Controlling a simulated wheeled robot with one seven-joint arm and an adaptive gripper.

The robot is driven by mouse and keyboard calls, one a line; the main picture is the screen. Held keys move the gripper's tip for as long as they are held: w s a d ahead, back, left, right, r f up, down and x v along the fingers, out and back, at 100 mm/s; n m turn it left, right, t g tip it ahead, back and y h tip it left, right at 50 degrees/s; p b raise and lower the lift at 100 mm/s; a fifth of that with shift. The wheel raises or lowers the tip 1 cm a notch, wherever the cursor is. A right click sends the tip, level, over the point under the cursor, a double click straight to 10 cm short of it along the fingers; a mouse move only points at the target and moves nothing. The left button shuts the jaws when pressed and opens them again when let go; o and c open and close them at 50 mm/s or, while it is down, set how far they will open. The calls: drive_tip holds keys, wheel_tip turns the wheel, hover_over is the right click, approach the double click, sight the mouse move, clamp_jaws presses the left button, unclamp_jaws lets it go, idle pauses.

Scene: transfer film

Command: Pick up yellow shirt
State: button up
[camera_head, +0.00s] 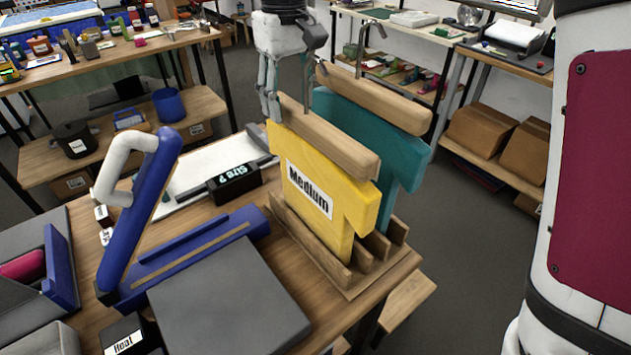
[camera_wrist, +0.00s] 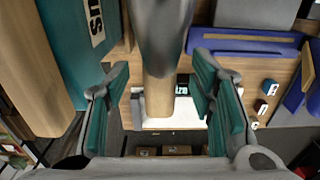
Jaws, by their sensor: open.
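The yellow shirt (camera_head: 335,195), a thick flat shape labelled "Medium", stands upright in a slotted wooden rack (camera_head: 310,240) under its wooden hanger bar (camera_head: 330,140). My gripper (camera_head: 288,98) is above the bar's far left part, fingers pointing down. In the wrist view, my open gripper (camera_wrist: 160,110) has its teal-padded fingers spread on both sides of a wooden bar (camera_wrist: 158,98), with gaps on each side. A grey piece, apparently the hanger hook, fills the upper middle of that view. Whether the fingers touch the bar is unclear.
A teal shirt (camera_head: 395,140) on its own hanger stands close behind the yellow one; it also shows in the wrist view (camera_wrist: 75,35). A blue press (camera_head: 150,210) and a black "Size" block (camera_head: 233,183) are on the table to the left. Grey floor is clear at right.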

drive_tip(key=shift+f, duration=0.15)
drive_tip(key=shift+c, duration=0.6)
clamp_jaws()
